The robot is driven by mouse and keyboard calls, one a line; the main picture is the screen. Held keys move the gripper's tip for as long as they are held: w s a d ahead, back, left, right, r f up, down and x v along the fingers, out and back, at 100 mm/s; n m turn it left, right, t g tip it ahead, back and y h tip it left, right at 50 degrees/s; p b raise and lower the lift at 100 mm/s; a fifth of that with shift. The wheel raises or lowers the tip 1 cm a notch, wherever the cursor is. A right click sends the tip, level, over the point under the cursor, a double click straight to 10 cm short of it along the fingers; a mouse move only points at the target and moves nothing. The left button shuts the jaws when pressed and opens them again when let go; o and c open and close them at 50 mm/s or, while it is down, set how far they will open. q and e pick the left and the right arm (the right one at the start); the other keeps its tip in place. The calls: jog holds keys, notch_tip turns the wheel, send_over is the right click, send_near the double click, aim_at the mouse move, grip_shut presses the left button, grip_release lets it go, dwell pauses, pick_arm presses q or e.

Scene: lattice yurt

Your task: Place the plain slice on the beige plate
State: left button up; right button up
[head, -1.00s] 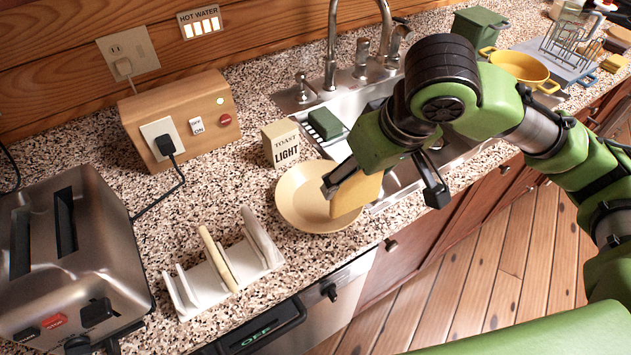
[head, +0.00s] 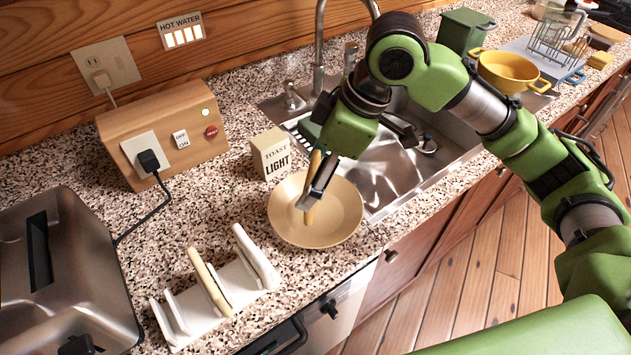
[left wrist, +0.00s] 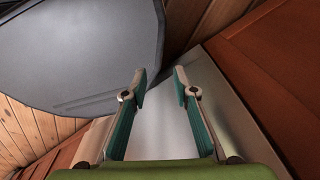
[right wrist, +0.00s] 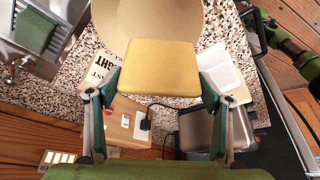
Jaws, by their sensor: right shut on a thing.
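My right gripper (head: 312,190) is shut on a golden-tan plain slice (right wrist: 158,68), gripped by opposite edges in the right wrist view. In the head view the slice (head: 309,216) shows nearly edge-on, partly hidden by a finger, over the beige plate (head: 341,212). The plate (right wrist: 150,22) also shows beyond the slice in the right wrist view. I cannot tell whether the slice touches the plate. My left gripper (left wrist: 160,85) is open and empty, its fingertips apart; it is not in the head view.
A white rack (head: 245,291) holding a pale slice stands front left of the plate. A metal toaster (head: 75,280) is at far left. A small "Toast Light" box (head: 271,155) stands behind the plate. The sink (head: 390,175) is to its right.

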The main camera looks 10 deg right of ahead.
jog(key=shift+w+d+f, duration=0.2)
jog(key=shift+w+f, duration=0.25)
jog(key=shift+f, duration=0.1)
jog(key=shift+w+d+f, duration=0.15)
jog(key=shift+w+f, duration=0.3)
jog(key=shift+f, duration=0.1)
jog(key=f, duration=0.2)
jog(key=f+p, duration=0.1)
jog(key=shift+w+d+f, duration=0.1)
jog(key=shift+w, duration=0.2)
jog(key=shift+f, duration=0.3)
jog(key=shift+f, duration=0.1)
jog(key=o, duration=1)
jog(key=v, duration=1.2)
jog(key=shift+b, duration=0.35)
jog(key=shift+s, duration=0.1)
